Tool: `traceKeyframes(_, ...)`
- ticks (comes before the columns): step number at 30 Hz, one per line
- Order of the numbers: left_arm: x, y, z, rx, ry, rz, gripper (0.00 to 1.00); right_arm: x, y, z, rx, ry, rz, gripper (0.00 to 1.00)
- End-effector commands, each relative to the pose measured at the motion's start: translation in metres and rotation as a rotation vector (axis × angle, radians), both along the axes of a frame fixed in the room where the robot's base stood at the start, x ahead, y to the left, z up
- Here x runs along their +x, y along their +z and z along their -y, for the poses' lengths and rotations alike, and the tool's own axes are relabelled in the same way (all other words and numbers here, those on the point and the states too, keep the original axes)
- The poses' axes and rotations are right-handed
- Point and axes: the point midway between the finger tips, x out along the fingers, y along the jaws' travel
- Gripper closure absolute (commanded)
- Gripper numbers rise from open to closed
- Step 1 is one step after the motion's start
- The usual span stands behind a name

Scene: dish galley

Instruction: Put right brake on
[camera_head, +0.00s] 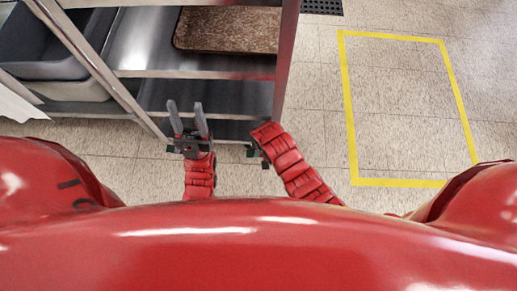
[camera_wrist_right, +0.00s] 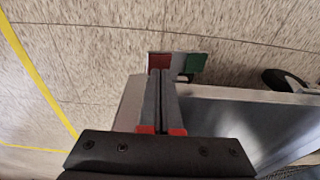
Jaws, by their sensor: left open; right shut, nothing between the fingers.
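The right brake is a small grey pedal with a red pad (camera_wrist_right: 159,62) and a green pad (camera_wrist_right: 196,62), seen in the right wrist view beyond the corner of the cart. My right gripper (camera_wrist_right: 160,73) is shut and empty, its fingertips at the near edge of the red pad; whether they touch cannot be told. In the head view my right gripper is low at the cart's right front leg, its fingers hidden. The steel cart (camera_head: 285,60) stands at the upper left. My left gripper (camera_head: 187,106) is open and empty, in front of the cart's lower shelf.
A grey tub (camera_head: 45,68) and a brown tray (camera_head: 215,45) sit on the cart. A dark caster wheel (camera_wrist_right: 283,79) shows at the right of the wrist view. A yellow floor outline (camera_head: 350,130) lies to the right, with clear tiles inside.

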Motion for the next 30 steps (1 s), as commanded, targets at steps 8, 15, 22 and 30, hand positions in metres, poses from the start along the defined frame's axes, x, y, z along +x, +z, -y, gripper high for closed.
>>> traceKeyframes(8,0.000,0.000,0.000,0.000,0.000,0.000,0.50,0.000,0.000,0.000,0.000,0.000,0.000,1.00)
traceKeyframes(15,0.000,-0.001,0.000,0.000,0.000,0.000,0.50,0.000,-0.003,0.000,0.000,0.000,0.000,1.00)
traceKeyframes(22,0.000,-0.003,0.000,0.000,0.000,0.000,0.50,0.000,-0.006,0.000,0.000,0.000,0.000,1.00)
traceKeyframes(30,0.000,-0.005,0.000,0.000,0.000,0.000,0.50,0.000,-0.011,0.000,0.000,0.000,0.000,1.00)
